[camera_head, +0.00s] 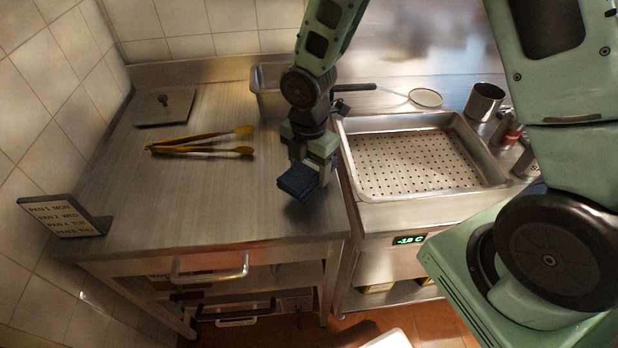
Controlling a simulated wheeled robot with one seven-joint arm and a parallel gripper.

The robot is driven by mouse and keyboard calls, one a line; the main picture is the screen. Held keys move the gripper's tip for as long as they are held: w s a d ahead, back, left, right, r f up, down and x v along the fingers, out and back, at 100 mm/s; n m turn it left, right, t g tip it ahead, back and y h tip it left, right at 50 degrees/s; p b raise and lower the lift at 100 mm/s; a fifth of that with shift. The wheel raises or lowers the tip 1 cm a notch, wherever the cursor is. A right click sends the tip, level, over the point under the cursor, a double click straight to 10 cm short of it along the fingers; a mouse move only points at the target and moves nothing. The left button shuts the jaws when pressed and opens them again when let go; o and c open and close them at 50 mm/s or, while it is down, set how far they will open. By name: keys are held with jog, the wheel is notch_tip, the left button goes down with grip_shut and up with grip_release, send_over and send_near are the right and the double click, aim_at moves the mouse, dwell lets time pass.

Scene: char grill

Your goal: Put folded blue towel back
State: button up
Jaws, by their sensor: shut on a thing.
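The folded blue towel (297,182) is dark blue and shows at the right side of the steel table (215,215), near its right edge. My gripper (312,170) points down over the towel and is shut on it. My gripper's fingers partly cover the towel. I cannot tell whether the towel touches the table top or is held just above it.
Yellow tongs (200,142) lie left of my gripper. A lid (165,107) and a metal pan (268,92) are behind. A sign (65,216) stands at the left. A perforated tray (415,160), a strainer (425,97) and a metal cup (484,101) are right. The table's front middle is clear.

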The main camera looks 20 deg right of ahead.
aim_at(309, 179)
jog(key=shift+f, duration=1.8)
jog(key=shift+f, duration=0.1)
jog(key=shift+f, duration=0.15)
jog(key=o, duration=0.9)
jog(key=shift+o, duration=0.2)
